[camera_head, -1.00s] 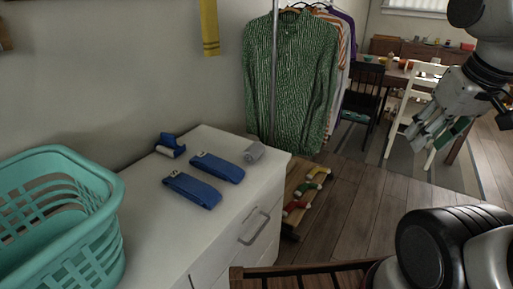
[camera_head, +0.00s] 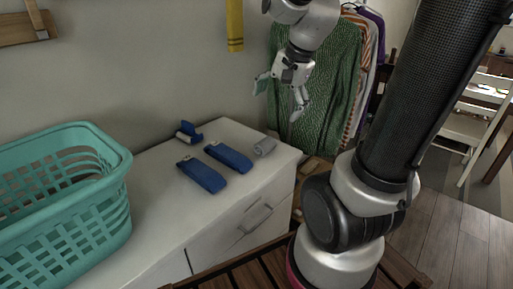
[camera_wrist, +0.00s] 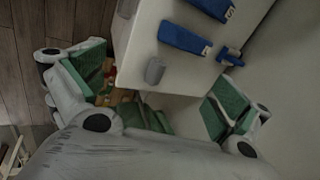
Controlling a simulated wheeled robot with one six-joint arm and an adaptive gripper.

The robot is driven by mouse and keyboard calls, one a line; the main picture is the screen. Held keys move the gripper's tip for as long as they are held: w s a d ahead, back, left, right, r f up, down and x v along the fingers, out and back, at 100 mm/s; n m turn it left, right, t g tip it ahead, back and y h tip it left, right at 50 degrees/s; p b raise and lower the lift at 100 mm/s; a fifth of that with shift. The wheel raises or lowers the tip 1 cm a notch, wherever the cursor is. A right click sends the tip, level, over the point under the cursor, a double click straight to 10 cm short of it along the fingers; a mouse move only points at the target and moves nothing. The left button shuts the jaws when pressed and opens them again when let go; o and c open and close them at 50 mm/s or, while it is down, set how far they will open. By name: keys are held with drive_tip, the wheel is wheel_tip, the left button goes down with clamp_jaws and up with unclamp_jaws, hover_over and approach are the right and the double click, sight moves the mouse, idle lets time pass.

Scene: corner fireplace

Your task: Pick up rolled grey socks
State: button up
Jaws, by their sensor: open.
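The rolled grey socks (camera_head: 265,147) lie on the top of the white dresser (camera_head: 150,170), near its right corner. They also show in the wrist view (camera_wrist: 155,70), lying between and beyond my fingertips. My gripper (camera_head: 282,92) is open and empty, in the air above and slightly to the right of the socks, in front of the hanging green shirt. In the wrist view my gripper (camera_wrist: 158,95) shows its green finger pads wide apart, touching nothing.
Two flat blue folded items (camera_head: 228,157) (camera_head: 201,174) and a blue rolled item (camera_head: 188,132) lie left of the socks. A teal laundry basket (camera_head: 118,190) stands at the left. Clothes on a rack (camera_head: 335,70) hang behind my gripper. A wooden slatted surface (camera_head: 240,272) is in front.

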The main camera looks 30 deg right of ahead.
drive_tip(key=w+d+f+m, duration=0.2)
drive_tip(key=w+f+m, duration=0.5)
drive_tip(key=w+m, duration=0.1)
drive_tip(key=m, duration=1)
hover_over(266, 139)
drive_tip(key=s, duration=0.2)
drive_tip(key=f, duration=0.9)
drive_tip(key=shift+s+d+f, duration=0.1)
drive_tip(key=shift+s+f, duration=0.1)
drive_tip(key=shift+m, duration=0.4)
drive_tip(key=x, duration=0.8)
drive_tip(key=shift+w+d+f, duration=0.1)
drive_tip(key=shift+d+f, duration=0.2)
drive_tip(key=shift+d, duration=0.05)
drive_tip(key=shift+c, duration=0.4)
drive_tip(key=c, duration=1)
